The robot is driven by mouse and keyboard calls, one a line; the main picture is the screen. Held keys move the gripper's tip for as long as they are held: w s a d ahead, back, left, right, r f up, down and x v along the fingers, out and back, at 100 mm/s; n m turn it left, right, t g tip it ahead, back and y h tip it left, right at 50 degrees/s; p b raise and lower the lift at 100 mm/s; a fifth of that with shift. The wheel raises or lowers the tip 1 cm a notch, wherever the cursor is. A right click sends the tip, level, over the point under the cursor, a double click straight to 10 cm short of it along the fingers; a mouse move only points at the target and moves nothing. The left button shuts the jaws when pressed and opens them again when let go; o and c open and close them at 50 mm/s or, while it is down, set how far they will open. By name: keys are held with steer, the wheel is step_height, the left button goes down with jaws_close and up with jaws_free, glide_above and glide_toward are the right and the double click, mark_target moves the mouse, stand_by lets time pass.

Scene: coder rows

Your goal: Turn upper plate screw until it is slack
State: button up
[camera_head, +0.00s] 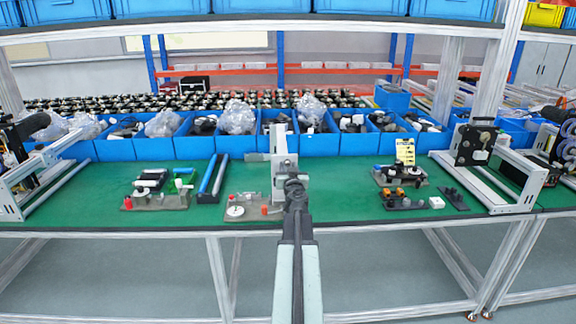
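My arm reaches up from the bottom middle of the head view to the green workbench (215,214). Its dark end, with my gripper (294,184), is in front of a pale upright plate-like part (279,148) on the bench. The fingers are too small and dark to tell whether they are open or shut, or whether they touch anything. No upper plate screw can be made out; the arm's end covers part of the area around the upright part. A grey base plate (243,209) with a white disc and red pieces lies just left of my gripper.
Blue bins (195,147) with bagged parts line the bench's back edge. Fixtures with small parts stand left (160,200) and right (400,178). Metal frames (485,175) stand at the right and far left. Bare green surface lies right of my gripper.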

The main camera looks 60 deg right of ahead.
steer(key=v, duration=0.4)
steer(key=shift+s+a, duration=0.25)
steer(key=shift+a, duration=0.05)
